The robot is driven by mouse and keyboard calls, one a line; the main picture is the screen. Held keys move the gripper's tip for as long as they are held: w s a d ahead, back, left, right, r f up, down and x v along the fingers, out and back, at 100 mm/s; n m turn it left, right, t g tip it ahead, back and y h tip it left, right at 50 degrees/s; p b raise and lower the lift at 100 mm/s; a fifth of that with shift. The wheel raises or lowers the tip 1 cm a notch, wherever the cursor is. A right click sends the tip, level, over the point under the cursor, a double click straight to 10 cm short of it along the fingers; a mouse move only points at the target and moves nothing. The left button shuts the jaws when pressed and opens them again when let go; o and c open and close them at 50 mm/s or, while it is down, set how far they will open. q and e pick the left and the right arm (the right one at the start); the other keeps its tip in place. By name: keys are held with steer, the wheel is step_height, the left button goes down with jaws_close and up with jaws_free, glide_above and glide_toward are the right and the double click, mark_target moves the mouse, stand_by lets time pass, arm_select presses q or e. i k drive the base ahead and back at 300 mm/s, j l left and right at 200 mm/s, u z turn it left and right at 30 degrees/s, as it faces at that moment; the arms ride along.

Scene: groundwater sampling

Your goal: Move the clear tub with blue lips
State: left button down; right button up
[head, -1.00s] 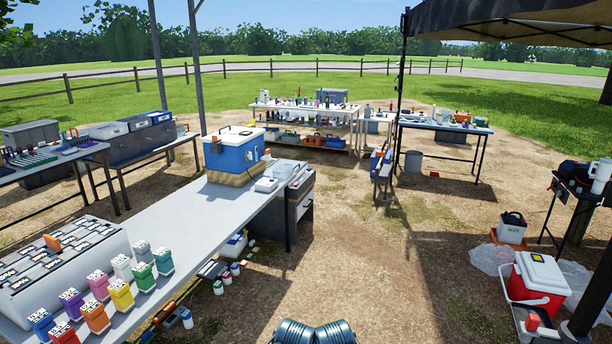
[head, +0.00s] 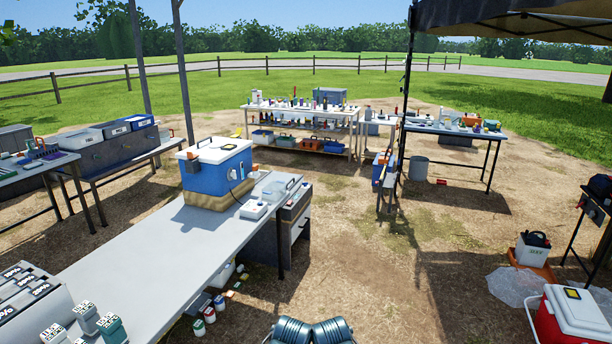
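I cannot make out for certain a clear tub with blue lips. A small pale, see-through-looking tub (head: 277,188) sits at the far right end of the long near table, beside a white device; its lip colour is too small to tell. A pale blue bin (head: 262,137) stands on the lower shelf of the back white table, also too small to judge. Neither of my grippers shows; only dark rounded parts of mine are at the bottom centre.
The long table (head: 150,262) runs along the left, with a blue-and-white cooler (head: 216,172) on it. A red cooler (head: 575,318) stands at lower right. Bare dirt in the middle is clear toward the back white table (head: 335,112) and the right back table (head: 455,130).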

mark_target(274, 190)
steer(key=i, duration=3.95)
